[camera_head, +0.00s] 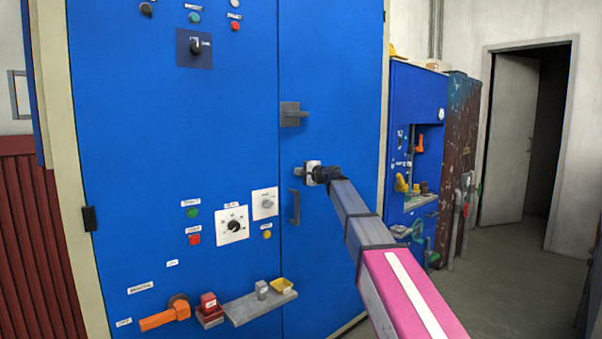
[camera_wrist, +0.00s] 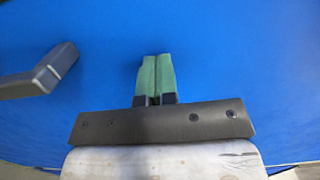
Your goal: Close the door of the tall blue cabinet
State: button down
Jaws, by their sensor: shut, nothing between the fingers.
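The tall blue cabinet (camera_head: 170,120) fills the left and middle of the head view. A vertical seam splits its front; the blue door panel (camera_head: 335,70) right of it looks about flush with the left part, though a small gap cannot be ruled out. The panel carries a grey latch (camera_head: 293,115) and a grey pull handle (camera_head: 294,206). My gripper (camera_head: 300,173) is at the panel, between latch and handle. In the wrist view its green fingers (camera_wrist: 156,75) are together and empty, pointing at the blue surface; contact is unclear. A grey handle part (camera_wrist: 42,76) lies left of them.
A small shelf (camera_head: 262,304) and an orange lever (camera_head: 165,315) stick out low on the cabinet front. A smaller blue cabinet (camera_head: 416,100) and a rusty cabinet (camera_head: 464,130) stand to the right. Floor (camera_head: 510,265) is clear towards the open doorway (camera_head: 545,130).

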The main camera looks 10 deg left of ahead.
jog(key=s+a+v, duration=0.1)
jog(key=v, duration=1.2)
jog(key=s+d+f+n+g+h, duration=0.1)
jog(key=s+d+f+g+h, duration=0.2)
jog(key=f, duration=0.7)
jog(key=s+d+f+n+h, duration=0.1)
jog(key=s+d+f+n, duration=0.2)
jog(key=f, duration=0.8)
jog(key=s+d+f+g+h, duration=0.25)
jog(key=s+f, duration=0.25)
jog(key=f, duration=0.5)
jog(key=s+d+f+n+g+h, duration=0.2)
jog(key=s+d+f+g+h, duration=0.1)
jog(key=s+d+f, duration=0.4)
jog(key=s+d+f+n+g+h, duration=0.1)
jog(key=s+d+f+g+h, duration=0.2)
jog(key=s+d+f, duration=0.4)
jog(key=s+f+h, duration=0.1)
jog(key=s+f, duration=0.5)
jog(key=f, duration=0.1)
jog(key=shift+s+d+f+n, duration=0.3)
jog(key=shift+s+d+n, duration=0.05)
jog(key=shift+n, duration=0.05)
jog(key=shift+h, duration=0.25)
